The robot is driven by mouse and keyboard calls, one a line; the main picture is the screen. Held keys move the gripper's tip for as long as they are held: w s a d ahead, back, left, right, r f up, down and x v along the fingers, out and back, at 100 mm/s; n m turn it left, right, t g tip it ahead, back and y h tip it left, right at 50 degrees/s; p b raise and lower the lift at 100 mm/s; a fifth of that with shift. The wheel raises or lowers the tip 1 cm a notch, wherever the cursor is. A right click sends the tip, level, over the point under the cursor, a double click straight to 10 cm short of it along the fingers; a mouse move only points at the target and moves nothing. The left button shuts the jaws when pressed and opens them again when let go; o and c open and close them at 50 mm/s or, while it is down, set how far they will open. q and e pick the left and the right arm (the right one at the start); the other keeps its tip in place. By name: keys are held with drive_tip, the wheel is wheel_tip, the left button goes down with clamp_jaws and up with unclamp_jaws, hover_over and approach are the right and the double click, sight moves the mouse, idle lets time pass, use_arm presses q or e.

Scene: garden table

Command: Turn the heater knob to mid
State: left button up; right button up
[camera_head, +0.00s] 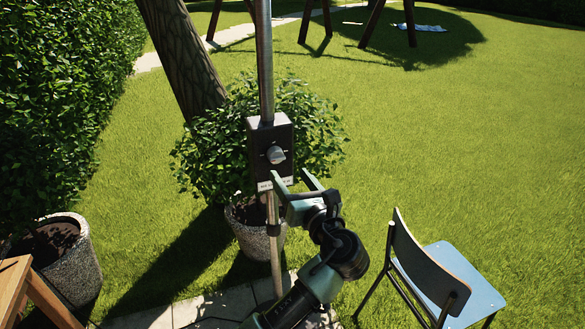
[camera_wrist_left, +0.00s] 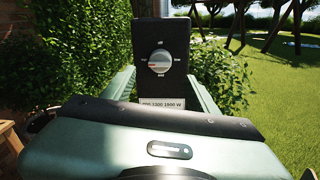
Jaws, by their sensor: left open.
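The heater knob (camera_head: 275,154) is a round grey dial on the front of a dark control box (camera_head: 284,130) fixed to a metal pole. In the left wrist view the knob (camera_wrist_left: 160,62) shows a red mark on its left side. Small labels stand around it; the top one seems to read "off", the others are too small to read surely. My left gripper (camera_head: 291,176) is open and empty, just in front of and slightly below the knob, apart from it. Its two green fingers (camera_wrist_left: 160,80) flank the box in the wrist view. My right gripper is out of view.
A bushy potted plant (camera_head: 316,130) stands right behind the pole (camera_head: 265,60). A blue chair (camera_head: 462,283) is at right, another pot (camera_head: 72,265) and a wooden furniture edge (camera_head: 20,290) at left. Open lawn (camera_head: 440,150) lies to the right.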

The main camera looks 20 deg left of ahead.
sight(279, 161)
use_arm(q)
drive_tip(key=p+x, duration=0.1)
drive_tip(key=x, duration=0.5)
drive_tip(key=shift+w+a, duration=0.25)
drive_tip(key=shift+w, duration=0.1)
drive_tip(key=shift+w+a, duration=0.25)
drive_tip(key=shift+w, duration=0.05)
drive_tip(key=shift+w+a+f+p, duration=0.15)
drive_tip(key=shift+w+a+p, duration=0.05)
drive_tip(key=shift+w+p, duration=0.15)
clamp_jaws()
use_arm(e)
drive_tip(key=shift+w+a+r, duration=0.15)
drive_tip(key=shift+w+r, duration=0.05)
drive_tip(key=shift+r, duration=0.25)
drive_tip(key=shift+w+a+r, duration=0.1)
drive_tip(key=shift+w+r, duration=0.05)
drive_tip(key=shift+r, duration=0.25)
